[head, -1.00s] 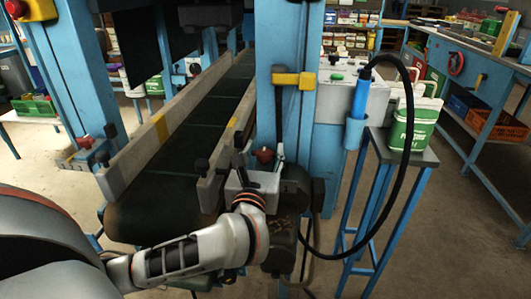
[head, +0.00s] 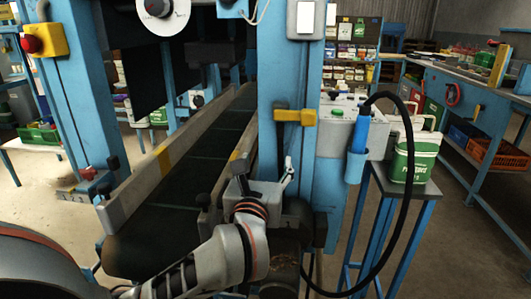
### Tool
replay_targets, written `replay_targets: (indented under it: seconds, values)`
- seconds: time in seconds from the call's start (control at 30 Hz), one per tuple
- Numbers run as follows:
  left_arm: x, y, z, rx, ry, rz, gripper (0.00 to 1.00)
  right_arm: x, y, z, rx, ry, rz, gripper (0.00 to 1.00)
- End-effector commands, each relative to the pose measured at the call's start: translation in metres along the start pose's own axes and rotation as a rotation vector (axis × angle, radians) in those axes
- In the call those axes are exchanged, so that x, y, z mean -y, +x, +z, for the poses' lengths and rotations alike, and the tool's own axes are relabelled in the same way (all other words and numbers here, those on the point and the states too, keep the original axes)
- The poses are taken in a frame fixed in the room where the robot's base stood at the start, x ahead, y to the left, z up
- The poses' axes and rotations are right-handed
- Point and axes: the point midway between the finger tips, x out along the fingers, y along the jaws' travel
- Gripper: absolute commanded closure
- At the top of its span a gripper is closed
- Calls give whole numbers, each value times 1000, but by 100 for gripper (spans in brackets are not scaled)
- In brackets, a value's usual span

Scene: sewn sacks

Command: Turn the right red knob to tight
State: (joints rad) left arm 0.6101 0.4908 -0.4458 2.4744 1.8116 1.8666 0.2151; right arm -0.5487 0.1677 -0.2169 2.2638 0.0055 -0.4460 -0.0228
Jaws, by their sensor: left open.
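My left gripper (head: 263,167) is at the right front of the conveyor, at the base of the blue column. It is open, with its fingers spread apart and pointing away from me. The right red knob does not show now; my left gripper and wrist cover the place where it was seen earlier. I cannot tell whether the fingers touch it. The left red knob (head: 88,174) sits on the bracket at the conveyor's left side. My right gripper is not in view.
The dark conveyor belt (head: 190,190) runs away between grey side rails. To the right, a black hose (head: 407,190) loops beside a blue stand with a green-and-white container (head: 415,157). A red button (head: 31,43) is at upper left.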

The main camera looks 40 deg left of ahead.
Motion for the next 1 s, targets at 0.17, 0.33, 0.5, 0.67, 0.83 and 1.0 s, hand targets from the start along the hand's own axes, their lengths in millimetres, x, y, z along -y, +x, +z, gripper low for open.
replay_targets:
  seconds: [0.17, 0.33, 0.5, 0.67, 0.83, 1.0]
  values:
    - [0, 0, 28, 2, -5, 1, 40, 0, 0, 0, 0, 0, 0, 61]
    - [0, 0, 39, 0, -2, -1, 40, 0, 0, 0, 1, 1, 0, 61]
    - [0, 0, 40, 0, 2, 0, 40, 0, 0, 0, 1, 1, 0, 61]
    - [0, 0, 40, 0, 2, 0, 40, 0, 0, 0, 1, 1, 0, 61]
    - [0, 0, 40, 0, 2, 0, 40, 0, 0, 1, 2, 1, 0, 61]
    - [0, 0, 40, 0, 1, 0, 40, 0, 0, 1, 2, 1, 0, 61]
